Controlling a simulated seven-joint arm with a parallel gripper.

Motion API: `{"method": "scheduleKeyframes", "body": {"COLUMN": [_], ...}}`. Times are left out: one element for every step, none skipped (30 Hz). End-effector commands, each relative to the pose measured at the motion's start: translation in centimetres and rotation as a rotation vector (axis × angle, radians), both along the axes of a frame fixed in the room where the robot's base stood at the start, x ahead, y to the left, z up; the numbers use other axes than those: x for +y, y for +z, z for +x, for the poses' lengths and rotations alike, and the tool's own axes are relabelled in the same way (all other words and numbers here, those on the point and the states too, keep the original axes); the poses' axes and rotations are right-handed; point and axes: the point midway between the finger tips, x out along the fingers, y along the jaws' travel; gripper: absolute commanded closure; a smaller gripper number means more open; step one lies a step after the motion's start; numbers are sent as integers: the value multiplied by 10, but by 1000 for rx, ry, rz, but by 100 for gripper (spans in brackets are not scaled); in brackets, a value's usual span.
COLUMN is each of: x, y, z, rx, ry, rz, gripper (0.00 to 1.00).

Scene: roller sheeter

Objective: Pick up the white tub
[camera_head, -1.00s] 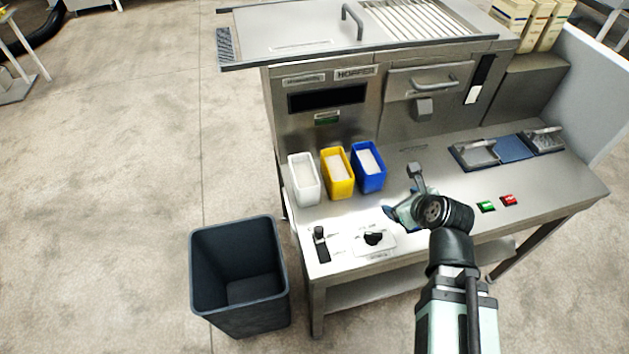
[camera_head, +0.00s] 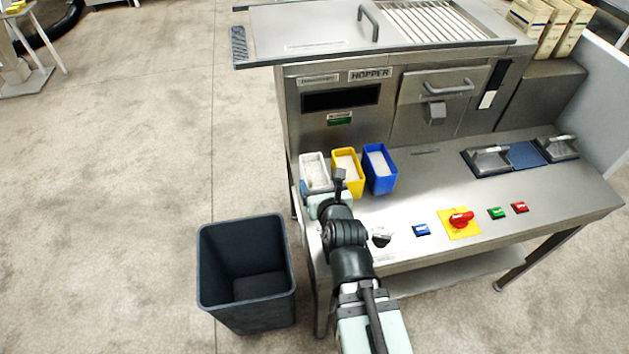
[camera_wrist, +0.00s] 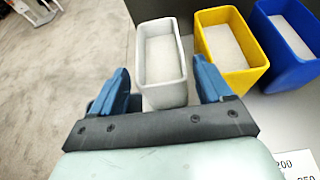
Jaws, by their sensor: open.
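The white tub (camera_head: 314,168) stands at the left end of a row of three tubs on the steel counter. It holds pale, whitish contents. In the wrist view the white tub (camera_wrist: 161,92) lies straight ahead, between my two blue fingers. My gripper (camera_wrist: 163,88) is open, with a finger on each side of the tub's near end. I cannot tell whether either finger touches it. In the head view my gripper (camera_head: 318,195) is at the tub's near side and hides its lower front.
A yellow tub (camera_head: 348,172) stands close to the right, then a blue tub (camera_head: 380,170). The machine's steel front (camera_head: 340,140) rises behind. A dark bin (camera_head: 245,310) stands on the floor at left. Buttons and a red knob (camera_head: 461,219) sit on the counter at right.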

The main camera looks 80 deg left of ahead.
Motion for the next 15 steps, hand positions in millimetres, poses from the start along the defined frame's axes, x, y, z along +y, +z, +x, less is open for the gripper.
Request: {"method": "scheduleKeyframes", "body": {"x": [0,-1,-1,-1,-1,-1,-1,-1,0,0,1,3,5,7,11], "y": [-6,-9,-12,-14,-16,-18,-19,-19,-20,-21,-22,-22,-23,-24,-25], "z": [-1,-1,-1,-1,-1,-1,-2,-2,-2,-2,-1,-2,-1,-1,-1], "rx": [-7,-10,-15,-18,-19,-22,-24,-25,-26,-27,-27,-27,-27,-27,-27], "ry": [0,-1,-1,-1,-2,-2,-2,-2,-2,-2,-2,-2,-2,-2,-2], "rz": [0,1,3,4,5,6,7,8,9,10,10,10,10,9,9], "gripper": [21,21,21,21,21,21,21,21,21,21,21,21,21,21,21]}}
